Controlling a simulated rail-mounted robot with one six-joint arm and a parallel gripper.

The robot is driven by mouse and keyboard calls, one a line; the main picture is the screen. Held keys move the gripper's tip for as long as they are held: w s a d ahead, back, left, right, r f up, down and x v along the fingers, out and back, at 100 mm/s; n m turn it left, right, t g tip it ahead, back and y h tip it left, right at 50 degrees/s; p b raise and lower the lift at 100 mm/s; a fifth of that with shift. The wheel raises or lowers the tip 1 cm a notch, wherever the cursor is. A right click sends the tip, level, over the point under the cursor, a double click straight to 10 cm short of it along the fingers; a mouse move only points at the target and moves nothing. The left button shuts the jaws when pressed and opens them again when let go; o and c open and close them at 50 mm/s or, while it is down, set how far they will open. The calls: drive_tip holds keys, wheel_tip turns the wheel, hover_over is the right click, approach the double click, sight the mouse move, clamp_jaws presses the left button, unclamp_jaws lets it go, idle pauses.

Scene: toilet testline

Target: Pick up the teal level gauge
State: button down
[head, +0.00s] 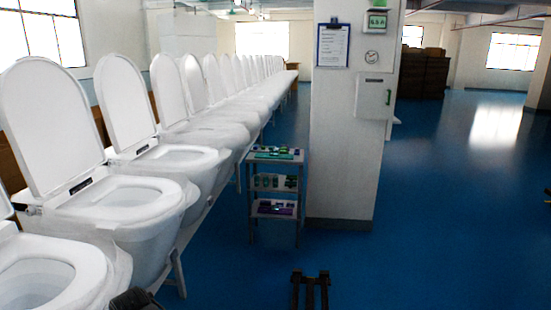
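A small three-tier rack (248,196) stands on the floor near the centre, left of the white pillar. Its top shelf holds several small items, among them a teal-green flat item (275,156) along the front. Its middle shelf holds small green and dark items (275,182), and the lowest holds purple ones (276,207). All are too small for me to tell which is the teal level gauge. A dark two-pronged part (310,288) shows at the bottom edge, well in front of the rack. I cannot tell whether it is my gripper.
A long row of white toilets (150,205) with raised lids runs along the left into the distance. The white pillar (343,150) carries a clipboard (333,46) and a wall box (373,97). Blue floor (440,220) is open to the right and in front of the rack.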

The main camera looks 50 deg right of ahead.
drive_tip(key=c, duration=1.8)
unclamp_jaws()
drive_tip(key=o, duration=1.8)
drive_tip(key=shift+f, duration=0.1)
